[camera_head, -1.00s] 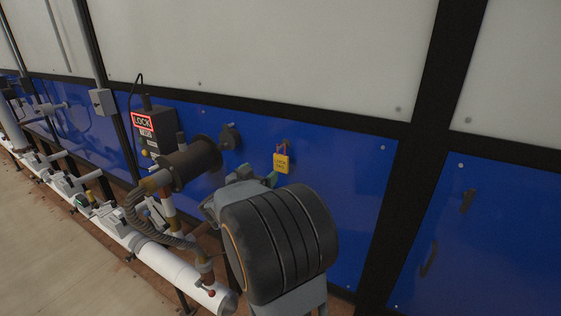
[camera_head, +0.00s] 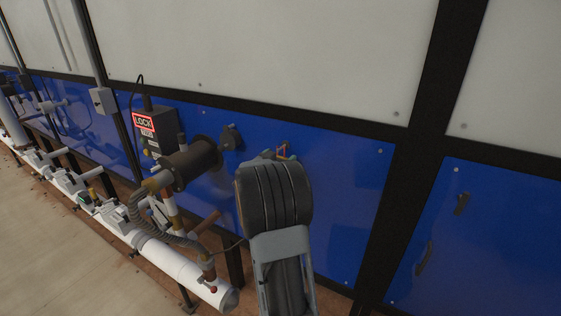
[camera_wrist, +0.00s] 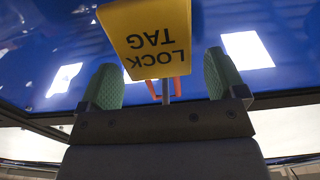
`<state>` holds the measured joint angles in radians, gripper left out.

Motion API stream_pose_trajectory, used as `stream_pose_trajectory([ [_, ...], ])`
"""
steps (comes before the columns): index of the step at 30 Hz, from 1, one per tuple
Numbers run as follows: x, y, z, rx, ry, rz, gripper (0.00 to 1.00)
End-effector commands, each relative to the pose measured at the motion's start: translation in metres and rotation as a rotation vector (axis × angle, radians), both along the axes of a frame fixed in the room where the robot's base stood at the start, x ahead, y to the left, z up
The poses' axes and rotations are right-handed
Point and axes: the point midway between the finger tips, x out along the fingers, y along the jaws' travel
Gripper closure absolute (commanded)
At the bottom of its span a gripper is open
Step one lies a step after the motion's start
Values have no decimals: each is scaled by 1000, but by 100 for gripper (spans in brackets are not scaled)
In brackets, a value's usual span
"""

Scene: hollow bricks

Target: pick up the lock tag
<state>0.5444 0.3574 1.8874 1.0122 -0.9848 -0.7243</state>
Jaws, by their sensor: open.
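The yellow lock tag (camera_wrist: 150,38) fills the upper middle of the wrist view, its lettering upside down. It hangs by a red shackle (camera_wrist: 160,92) from a peg on the blue wall panel. In the head view only the orange-red shackle (camera_head: 282,151) shows above my arm's dark end; the yellow tag is hidden behind it. My gripper (camera_wrist: 160,65) is open, with one green-padded finger on each side of the tag. Gaps show between both fingers and the tag in the picture. I cannot tell how deep the tag sits between them.
A dark motor-like cylinder (camera_head: 190,165) with a hose stands left of my arm. A grey box with a red "LOCK" sign (camera_head: 145,122) is mounted behind it. The blue wall (camera_head: 345,190) right of my arm is mostly clear.

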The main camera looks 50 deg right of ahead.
Motion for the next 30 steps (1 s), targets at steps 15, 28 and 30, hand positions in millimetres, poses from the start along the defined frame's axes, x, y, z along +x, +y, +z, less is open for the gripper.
stream_pose_trajectory([
  [15,2,-9,0,0,0,1,22],
  [28,2,-9,0,0,0,1,63],
  [30,2,-9,0,-1,0,1,64],
])
